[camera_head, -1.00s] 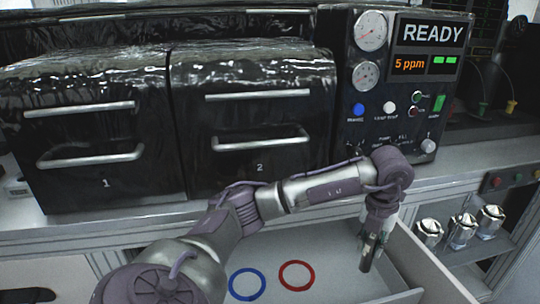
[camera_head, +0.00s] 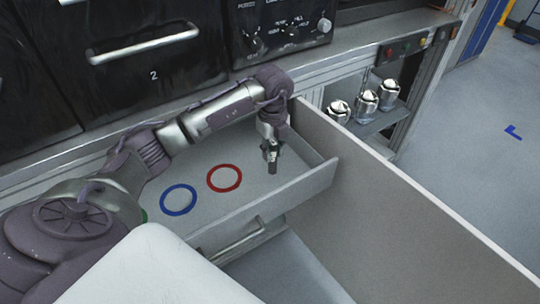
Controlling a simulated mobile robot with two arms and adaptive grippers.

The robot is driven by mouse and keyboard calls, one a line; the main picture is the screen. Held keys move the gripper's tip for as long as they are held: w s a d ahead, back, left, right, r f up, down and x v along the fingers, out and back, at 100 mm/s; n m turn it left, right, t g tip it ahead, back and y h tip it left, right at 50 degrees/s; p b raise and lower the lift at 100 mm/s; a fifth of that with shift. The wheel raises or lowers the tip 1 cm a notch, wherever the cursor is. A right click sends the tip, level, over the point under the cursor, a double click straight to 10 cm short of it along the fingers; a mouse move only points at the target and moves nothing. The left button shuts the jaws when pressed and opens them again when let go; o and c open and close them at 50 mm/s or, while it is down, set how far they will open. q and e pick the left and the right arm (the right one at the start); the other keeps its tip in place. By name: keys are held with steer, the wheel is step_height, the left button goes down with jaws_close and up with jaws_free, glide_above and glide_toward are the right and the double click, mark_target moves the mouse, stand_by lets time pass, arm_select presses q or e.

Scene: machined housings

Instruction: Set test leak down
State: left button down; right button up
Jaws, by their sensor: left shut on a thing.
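My left gripper (camera_head: 270,149) points down over the right part of an open drawer. It is shut on a small dark cylindrical piece, which I take to be the test leak (camera_head: 272,167). The piece is mostly hidden by the fingers, and I cannot tell whether its lower end touches the drawer floor. A red ring mark (camera_head: 224,165) lies on the drawer floor just left of the gripper. A blue ring mark (camera_head: 179,186) lies further left. My right gripper is not in view.
The drawer's front wall (camera_head: 300,194) and a long grey panel (camera_head: 400,216) stand close to the gripper. Several shiny metal housings (camera_head: 365,106) stand on a shelf behind at right. Part of a green mark (camera_head: 144,215) shows beside my left arm. Black cabinet fronts (camera_head: 150,92) are behind.

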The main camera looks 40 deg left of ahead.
mark_target(272, 160)
arm_select(q)
steer(key=shift+f, duration=1.9)
steer(key=shift+f, duration=0.15)
steer(key=c, duration=0.9)
jaws_free()
step_height(272, 160, up, 12)
steer(key=shift+r+b, duration=0.2)
steer(key=shift+b, duration=0.2)
